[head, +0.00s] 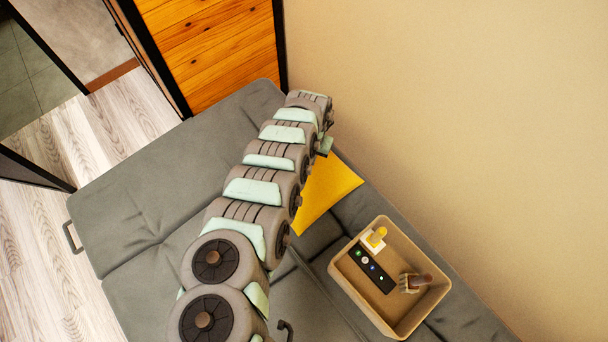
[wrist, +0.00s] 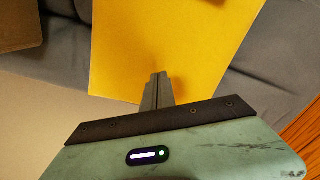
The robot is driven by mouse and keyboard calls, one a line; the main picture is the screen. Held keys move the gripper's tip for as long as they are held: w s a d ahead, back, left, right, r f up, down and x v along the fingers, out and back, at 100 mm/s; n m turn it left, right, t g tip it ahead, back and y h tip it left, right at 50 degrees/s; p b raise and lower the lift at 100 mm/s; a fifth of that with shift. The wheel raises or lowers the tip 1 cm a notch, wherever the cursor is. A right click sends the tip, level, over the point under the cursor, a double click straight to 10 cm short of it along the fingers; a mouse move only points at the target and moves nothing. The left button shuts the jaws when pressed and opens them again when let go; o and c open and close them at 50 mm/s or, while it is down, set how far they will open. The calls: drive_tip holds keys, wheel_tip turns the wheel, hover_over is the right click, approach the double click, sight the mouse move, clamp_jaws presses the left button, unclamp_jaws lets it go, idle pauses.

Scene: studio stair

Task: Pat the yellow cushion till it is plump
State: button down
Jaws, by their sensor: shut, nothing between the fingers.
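The yellow cushion (head: 326,190) lies on the grey sofa against the beige wall, partly hidden behind my arm in the head view. In the wrist view the cushion (wrist: 175,45) fills the upper middle, and its surface looks smooth. My gripper (wrist: 158,78) is shut and empty, its fingertips over the cushion's lower edge in that view. I cannot tell whether the fingertips touch the cushion. In the head view the gripper is mostly hidden behind the end of my arm.
A tan tray (head: 345,284) stands on the sofa to the right of the cushion. It holds a black remote (head: 371,270), a brush (head: 414,283) and a small yellow-and-white item (head: 375,239). The grey sofa (head: 150,190) is clear on the left. The wall (head: 450,120) is close behind the cushion.

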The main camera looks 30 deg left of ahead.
drive_tip(key=shift+f, duration=0.45)
drive_tip(key=shift+r, duration=0.1)
wheel_tip(320, 180, up, 3)
drive_tip(key=p, duration=0.3)
idle(0.6)
drive_tip(key=shift+f+b, duration=1)
drive_tip(key=shift+f, duration=0.6)
drive_tip(key=shift+r, duration=0.1)
